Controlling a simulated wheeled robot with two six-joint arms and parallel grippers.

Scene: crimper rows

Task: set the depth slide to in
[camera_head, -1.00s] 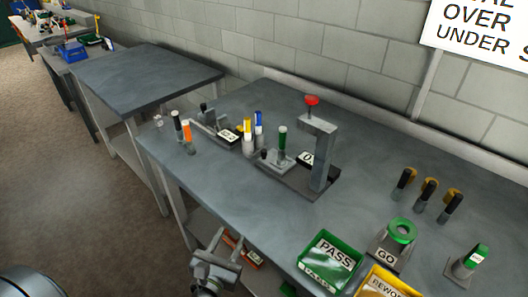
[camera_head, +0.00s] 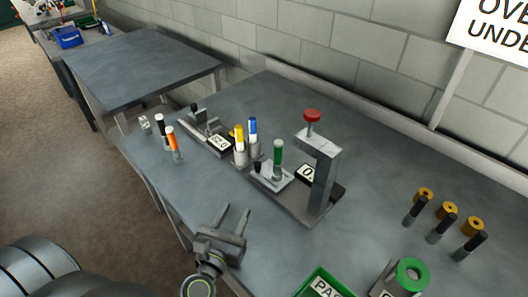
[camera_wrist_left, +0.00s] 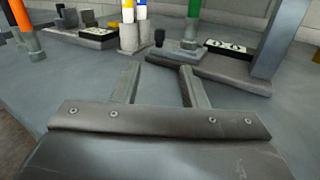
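A grey press fixture stands on the workbench. It has an upright post (camera_head: 322,180) with a red knob (camera_head: 312,115), a dark base and a black display (camera_head: 309,173). A light grey slide block (camera_head: 271,178) on its left carries a green-topped pin (camera_head: 278,155) and a small black knob (camera_head: 257,167). I cannot tell for sure that this block is the depth slide. My left gripper (camera_head: 234,207) is open and empty, above the bench in front of the fixture, apart from it. In the left wrist view its fingers (camera_wrist_left: 158,68) point toward the block's base (camera_wrist_left: 205,70).
Blue and yellow-topped pins (camera_head: 239,139) stand left of the block. Orange and black-topped pins (camera_head: 172,141) stand farther left.

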